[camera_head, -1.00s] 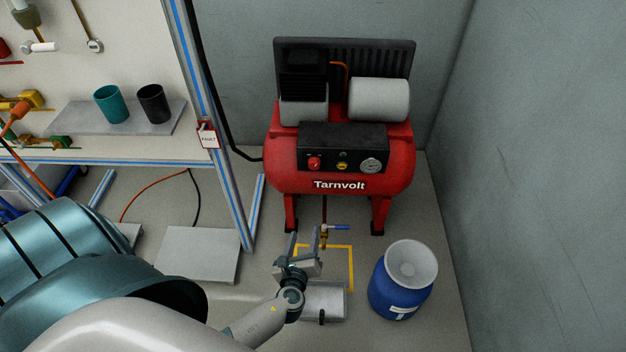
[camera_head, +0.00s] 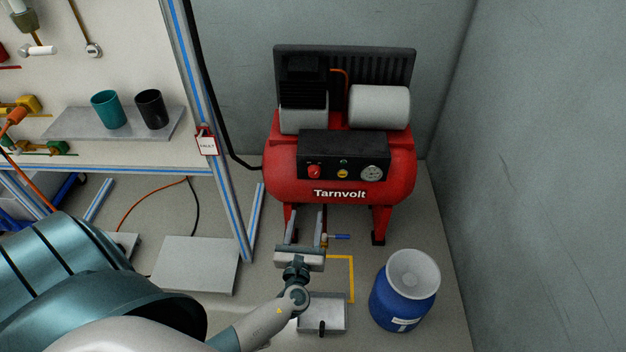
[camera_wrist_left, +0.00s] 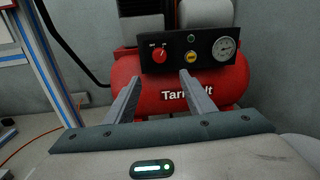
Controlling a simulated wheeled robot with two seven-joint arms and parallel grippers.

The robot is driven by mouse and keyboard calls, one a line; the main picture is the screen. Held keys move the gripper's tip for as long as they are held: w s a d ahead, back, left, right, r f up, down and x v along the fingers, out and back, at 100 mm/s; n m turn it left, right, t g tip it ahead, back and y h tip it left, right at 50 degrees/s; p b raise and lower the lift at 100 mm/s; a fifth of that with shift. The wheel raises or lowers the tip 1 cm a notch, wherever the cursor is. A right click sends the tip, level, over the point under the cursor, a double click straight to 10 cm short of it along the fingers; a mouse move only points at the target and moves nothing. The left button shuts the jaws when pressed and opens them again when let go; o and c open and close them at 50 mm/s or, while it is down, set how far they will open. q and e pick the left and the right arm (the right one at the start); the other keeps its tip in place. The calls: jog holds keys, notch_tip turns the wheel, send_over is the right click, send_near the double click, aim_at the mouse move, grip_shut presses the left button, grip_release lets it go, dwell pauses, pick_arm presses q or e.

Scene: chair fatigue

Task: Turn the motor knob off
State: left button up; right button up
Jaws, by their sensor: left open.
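The red motor knob (camera_head: 314,172) is on the left of the black control panel (camera_head: 366,152) on the red Tarnvolt compressor (camera_head: 280,178). In the left wrist view the knob (camera_wrist_left: 159,55) shows on the panel, above and between my fingers. My left gripper (camera_head: 307,213) is open and empty, with its fingers pointing at the compressor below the knob. It is apart from the knob in the picture. The wrist view shows the two fingers (camera_wrist_left: 157,87) spread wide. My right gripper is out of view.
A yellow button (camera_head: 342,174) and a gauge (camera_head: 372,173) sit right of the knob. A blue-handled valve (camera_head: 341,237) is beside my gripper. A blue drum (camera_head: 396,303) stands at the right. A workbench post (camera_head: 222,150) with a fault tag (camera_head: 207,142) stands left.

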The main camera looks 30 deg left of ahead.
aim_at(314, 176)
pick_arm(q)
jog(key=b+x, duration=0.1)
jog(key=x, duration=1.5)
jog(key=shift+a, duration=0.2)
jog(key=c, duration=1.1)
